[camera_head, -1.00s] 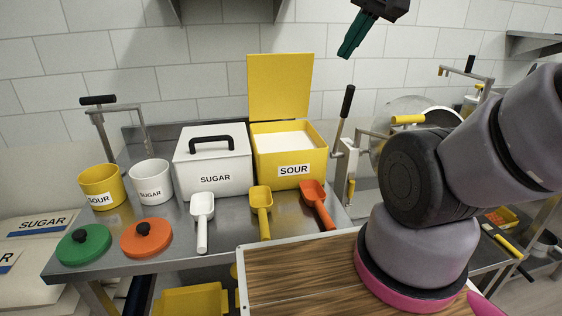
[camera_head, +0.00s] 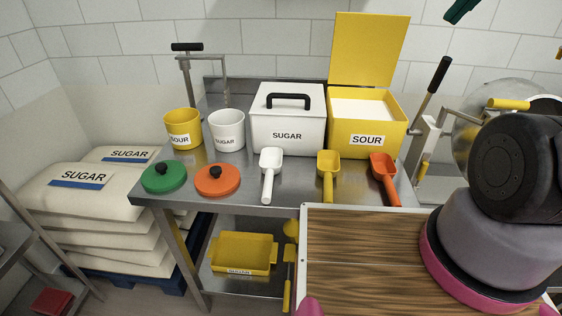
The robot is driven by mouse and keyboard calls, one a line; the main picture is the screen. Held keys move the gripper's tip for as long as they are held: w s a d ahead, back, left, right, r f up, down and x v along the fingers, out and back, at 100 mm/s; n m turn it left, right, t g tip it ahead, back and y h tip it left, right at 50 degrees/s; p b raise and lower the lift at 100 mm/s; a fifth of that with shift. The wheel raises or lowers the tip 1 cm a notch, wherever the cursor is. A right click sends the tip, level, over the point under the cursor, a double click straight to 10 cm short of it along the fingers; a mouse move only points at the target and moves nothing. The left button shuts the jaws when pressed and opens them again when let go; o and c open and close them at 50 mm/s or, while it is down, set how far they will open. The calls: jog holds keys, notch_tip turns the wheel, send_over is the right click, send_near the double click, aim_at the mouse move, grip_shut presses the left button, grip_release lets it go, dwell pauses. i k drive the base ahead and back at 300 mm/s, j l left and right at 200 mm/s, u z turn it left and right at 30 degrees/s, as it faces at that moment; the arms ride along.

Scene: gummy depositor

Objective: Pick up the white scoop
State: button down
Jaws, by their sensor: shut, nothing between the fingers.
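The white scoop (camera_head: 269,170) lies on the steel table (camera_head: 226,190) in front of the white SUGAR box (camera_head: 288,122). Its bowl is toward the box and its handle points to the front edge. The yellow scoop (camera_head: 328,172) and the orange scoop (camera_head: 384,176) lie to its right.
A yellow SOUR box (camera_head: 367,127) stands open with its lid up. A SOUR cup (camera_head: 182,130), a SUGAR cup (camera_head: 227,131), a green lid (camera_head: 164,178) and an orange lid (camera_head: 217,180) stand left. A lever (camera_head: 432,86) rises right. Sugar sacks (camera_head: 95,205) are stacked left.

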aim_at(270, 159)
jog(key=j+z, duration=0.15)
jog(key=z, duration=0.25)
jog(key=k+j+z, duration=0.1)
jog(key=z, duration=0.25)
jog(key=k+j+z, duration=0.1)
jog(key=z, duration=0.3)
jog(key=k+j+z, duration=0.25)
jog(key=k+j, duration=0.3)
jog(key=k+j+z, duration=0.25)
jog(key=k+j, duration=0.2)
jog(key=k, duration=0.2)
